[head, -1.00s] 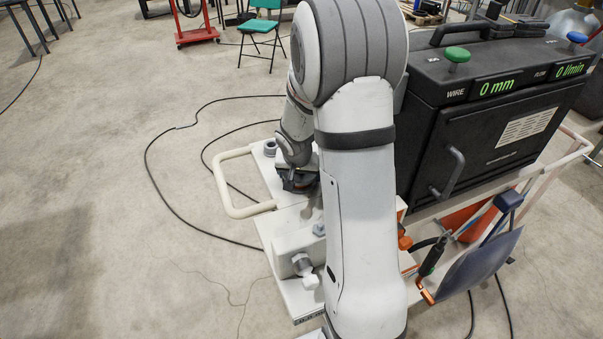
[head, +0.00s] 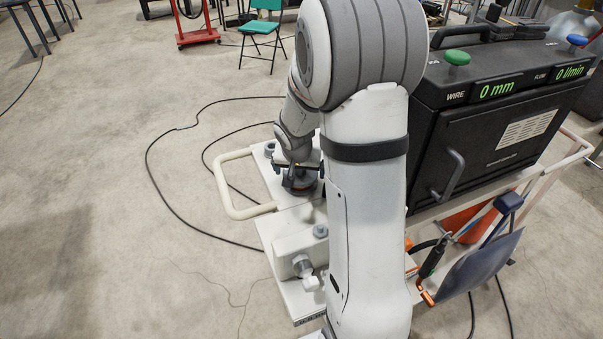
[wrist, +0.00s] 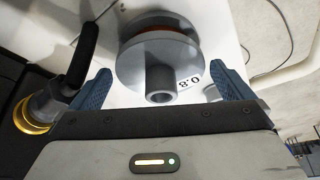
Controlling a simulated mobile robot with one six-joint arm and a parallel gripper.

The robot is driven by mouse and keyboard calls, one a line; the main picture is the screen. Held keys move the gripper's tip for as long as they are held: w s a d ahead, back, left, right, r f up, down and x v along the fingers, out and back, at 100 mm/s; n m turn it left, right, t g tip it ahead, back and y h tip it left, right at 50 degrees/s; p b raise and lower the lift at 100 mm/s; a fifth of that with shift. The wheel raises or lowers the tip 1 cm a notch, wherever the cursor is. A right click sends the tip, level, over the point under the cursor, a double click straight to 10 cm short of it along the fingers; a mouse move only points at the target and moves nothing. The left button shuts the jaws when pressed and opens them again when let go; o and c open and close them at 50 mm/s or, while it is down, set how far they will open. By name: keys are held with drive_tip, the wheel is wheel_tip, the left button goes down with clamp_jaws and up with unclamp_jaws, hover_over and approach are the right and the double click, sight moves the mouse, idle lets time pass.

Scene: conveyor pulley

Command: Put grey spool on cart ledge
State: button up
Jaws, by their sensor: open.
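The grey spool (wrist: 132,68) is in the wrist view, with round flanges, a hollow hub facing me, a "0.8" label and a reddish-orange band between its flanges. It rests on a white surface. My gripper (wrist: 160,70) is open, with one blue finger on each side of the spool; I cannot tell whether they touch it. In the head view my gripper (head: 300,178) is low over the white cart ledge (head: 268,228), at its far part. There the spool is mostly hidden by the gripper.
A black machine (head: 490,130) with a door handle stands to the right. A cream handle rail (head: 228,190) juts out left of the cart. A grey valve-like fitting (head: 303,267) sits at the near part. In the wrist view a black lever (wrist: 80,55) is close to the left finger.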

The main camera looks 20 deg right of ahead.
drive_tip(key=v, duration=0.7)
drive_tip(key=shift+s+a+r, duration=0.1)
drive_tip(key=shift+r, duration=0.25)
drive_tip(key=s+a+r+n, duration=0.2)
drive_tip(key=s, duration=0.5)
drive_tip(key=s+a+r+n+y, duration=0.1)
drive_tip(key=s+a+r+n, duration=0.1)
drive_tip(key=s, duration=0.5)
drive_tip(key=s+a+r+n+y, duration=0.1)
drive_tip(key=s+a+r+n, duration=0.1)
drive_tip(key=s, duration=0.5)
drive_tip(key=shift+s+a+r+g, duration=0.1)
drive_tip(key=shift+a+r+g, duration=0.15)
drive_tip(key=shift+a, duration=0.35)
drive_tip(key=shift+s+a+r+g, duration=0.15)
drive_tip(key=shift+a+r, duration=0.1)
drive_tip(key=shift+a, duration=0.4)
